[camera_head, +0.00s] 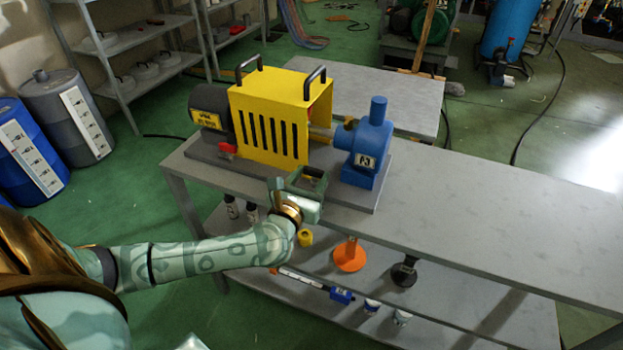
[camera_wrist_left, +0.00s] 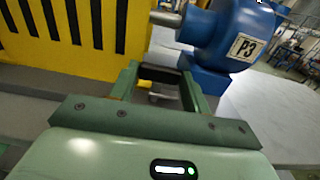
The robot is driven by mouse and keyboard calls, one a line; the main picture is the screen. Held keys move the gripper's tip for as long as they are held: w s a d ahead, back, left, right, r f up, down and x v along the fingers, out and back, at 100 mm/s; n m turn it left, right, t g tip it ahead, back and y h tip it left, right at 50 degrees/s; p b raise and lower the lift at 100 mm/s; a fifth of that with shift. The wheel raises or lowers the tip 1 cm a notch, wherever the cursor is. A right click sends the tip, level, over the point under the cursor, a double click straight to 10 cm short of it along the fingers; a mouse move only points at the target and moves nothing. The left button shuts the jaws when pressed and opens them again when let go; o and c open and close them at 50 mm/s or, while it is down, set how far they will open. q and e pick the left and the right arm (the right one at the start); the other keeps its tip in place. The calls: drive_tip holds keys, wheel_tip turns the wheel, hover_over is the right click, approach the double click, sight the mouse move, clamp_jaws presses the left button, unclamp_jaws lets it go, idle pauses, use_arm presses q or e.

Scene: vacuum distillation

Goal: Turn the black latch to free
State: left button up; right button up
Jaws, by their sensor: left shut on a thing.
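The pump unit stands on the grey table, with a yellow slotted guard (camera_head: 268,118) between a dark motor (camera_head: 208,105) and a blue pump (camera_head: 370,145) labelled P3. My left gripper (camera_head: 309,178) is at the front edge of the unit's base, below the guard and left of the pump. In the left wrist view its two green fingers (camera_wrist_left: 158,82) stand apart around a small dark piece, the black latch (camera_wrist_left: 158,72), and hold it. The latch is mostly hidden by the gripper, and its angle is hard to tell. My right gripper is out of view.
A red part (camera_head: 227,150) sits by the motor. The table top (camera_head: 500,210) to the right is clear. On the lower shelf are an orange disc (camera_head: 349,257), a black disc (camera_head: 404,272) and small bottles. A second table (camera_head: 390,95) stands behind.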

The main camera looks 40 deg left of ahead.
use_arm(q)
drive_tip(key=shift+o, duration=0.2)
drive_tip(key=o, duration=1)
drive_tip(key=shift+c, duration=0.2)
drive_tip(key=p+v, duration=0.3)
drive_tip(key=v, duration=1.3)
drive_tip(key=shift+s+a, duration=0.2)
drive_tip(key=shift+s, duration=0.05)
